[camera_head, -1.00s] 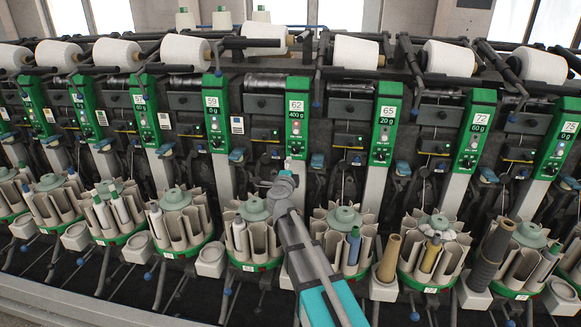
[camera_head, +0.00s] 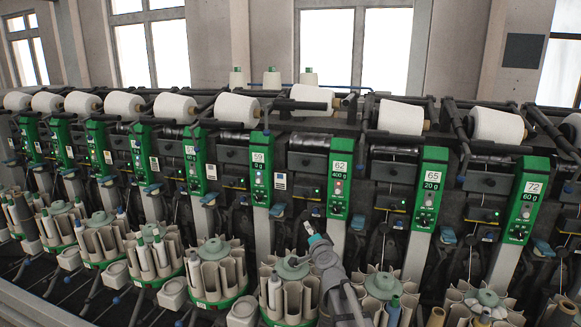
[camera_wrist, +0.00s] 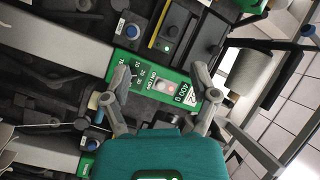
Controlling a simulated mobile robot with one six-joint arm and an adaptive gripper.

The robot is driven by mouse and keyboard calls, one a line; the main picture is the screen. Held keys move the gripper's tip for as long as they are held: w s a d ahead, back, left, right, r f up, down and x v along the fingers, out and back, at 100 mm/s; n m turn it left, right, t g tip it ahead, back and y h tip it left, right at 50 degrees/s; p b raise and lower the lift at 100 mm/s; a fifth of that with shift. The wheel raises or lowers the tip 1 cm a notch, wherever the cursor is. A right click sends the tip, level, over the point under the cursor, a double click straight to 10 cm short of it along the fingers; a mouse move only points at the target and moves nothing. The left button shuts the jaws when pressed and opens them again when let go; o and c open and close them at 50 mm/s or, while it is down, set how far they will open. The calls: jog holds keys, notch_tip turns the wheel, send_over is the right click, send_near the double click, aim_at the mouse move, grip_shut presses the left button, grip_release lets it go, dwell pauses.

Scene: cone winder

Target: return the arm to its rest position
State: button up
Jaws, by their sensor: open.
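My arm rises from the bottom of the head view, in front of the cone winder. My gripper (camera_head: 318,243) shows there small and partly hidden by my own wrist, above a round magazine (camera_head: 293,268) below and left of panel 62. In the wrist view, the two grey fingers of my gripper (camera_wrist: 161,75) are spread apart with nothing between them. Beyond them lies the green panel (camera_wrist: 160,82) marked 400 g, which also shows in the head view as panel 62 (camera_head: 340,185). I cannot tell the exact gap to it.
Green numbered panels stand in a row, with white yarn cones (camera_head: 235,109) above them. Round magazines with tubes (camera_head: 217,265) line the front, close under my arm. A grey pillar (camera_wrist: 50,40) and a white cone (camera_wrist: 250,78) show in the wrist view.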

jog(key=s+d+f+n+g+p, duration=0.2)
jog(key=s+f+n+g, duration=0.35)
jog(key=s, duration=0.45)
jog(key=s+d+f+n+g+p, duration=0.15)
jog(key=s+f+n+g, duration=0.25)
jog(key=s+f+g, duration=0.45)
jog(key=s+d+g+h, duration=0.1)
jog(key=s+d, duration=0.2)
jog(key=s, duration=0.2)
jog(key=s+d+r+g+h+p, duration=0.1)
jog(key=s+d+g+h, duration=0.1)
jog(key=s, duration=0.4)
jog(key=shift+s+d+r, duration=0.15)
jog(key=shift+s+d, duration=0.1)
jog(key=shift+d, duration=0.5)
jog(key=shift+n, duration=0.25)
